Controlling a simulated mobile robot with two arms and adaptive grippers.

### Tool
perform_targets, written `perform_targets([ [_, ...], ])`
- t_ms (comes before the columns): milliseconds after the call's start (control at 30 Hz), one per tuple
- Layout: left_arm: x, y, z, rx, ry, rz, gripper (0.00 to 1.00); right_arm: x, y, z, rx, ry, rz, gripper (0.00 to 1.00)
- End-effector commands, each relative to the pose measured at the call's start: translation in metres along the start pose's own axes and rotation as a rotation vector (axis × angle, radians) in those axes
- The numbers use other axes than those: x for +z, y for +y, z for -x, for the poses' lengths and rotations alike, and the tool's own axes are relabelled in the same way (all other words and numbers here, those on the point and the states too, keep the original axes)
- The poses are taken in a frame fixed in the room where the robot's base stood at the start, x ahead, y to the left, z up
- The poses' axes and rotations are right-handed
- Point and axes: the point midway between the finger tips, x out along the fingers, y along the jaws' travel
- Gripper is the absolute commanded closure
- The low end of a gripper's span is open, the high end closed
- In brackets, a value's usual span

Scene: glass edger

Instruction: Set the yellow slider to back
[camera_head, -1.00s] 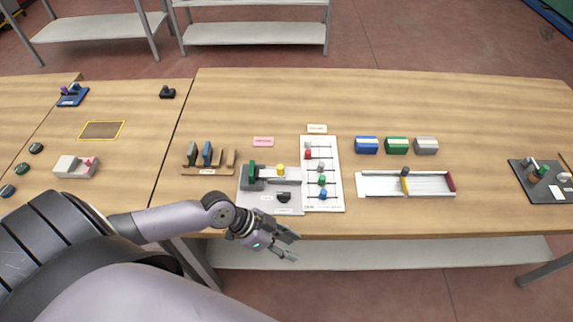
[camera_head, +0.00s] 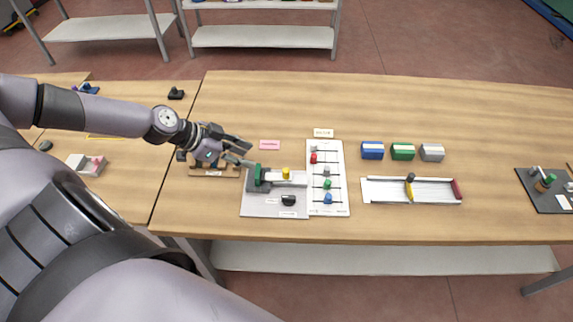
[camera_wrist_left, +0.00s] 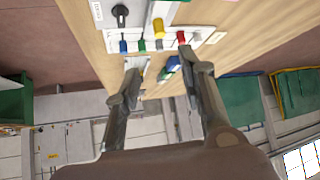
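A yellow knob (camera_head: 285,173) stands on a pale bar of the grey fixture plate (camera_head: 262,207), right of a green block (camera_head: 258,174). It shows as a yellow cylinder in the wrist view (camera_wrist_left: 158,28). I cannot tell which one the task means. My left gripper (camera_head: 250,156) is open and empty, above the table behind and left of the yellow knob. Its spread fingers show in the wrist view (camera_wrist_left: 160,72). My right gripper is out of view.
A white board (camera_head: 340,206) with coloured knobs on rods stands right of the plate. A wooden rack (camera_head: 215,172) lies under my left gripper. Blue (camera_head: 372,150), green (camera_head: 402,151) and grey (camera_head: 432,152) blocks stand behind the rail tray. The table's back right is clear.

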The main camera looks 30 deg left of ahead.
Motion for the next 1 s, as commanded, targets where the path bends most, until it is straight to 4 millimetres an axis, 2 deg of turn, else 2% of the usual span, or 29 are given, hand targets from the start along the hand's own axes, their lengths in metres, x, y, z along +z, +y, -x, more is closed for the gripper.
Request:
perform_targets([
  [33,0.004,0.001,-0.008,0.003,-0.001,0.001,0.63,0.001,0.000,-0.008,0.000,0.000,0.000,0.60],
  [233,0.005,0.001,-0.025,0.001,0.000,0.002,0.63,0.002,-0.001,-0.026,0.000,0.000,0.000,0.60],
  [533,0.007,0.000,-0.057,-0.001,0.000,0.000,0.63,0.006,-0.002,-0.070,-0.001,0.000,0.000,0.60],
  [800,0.003,0.000,-0.084,-0.002,0.006,0.003,0.63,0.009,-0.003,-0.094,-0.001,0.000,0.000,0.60],
  [1000,-0.001,0.000,-0.103,-0.002,0.009,0.005,0.63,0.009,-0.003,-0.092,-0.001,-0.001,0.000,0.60],
])
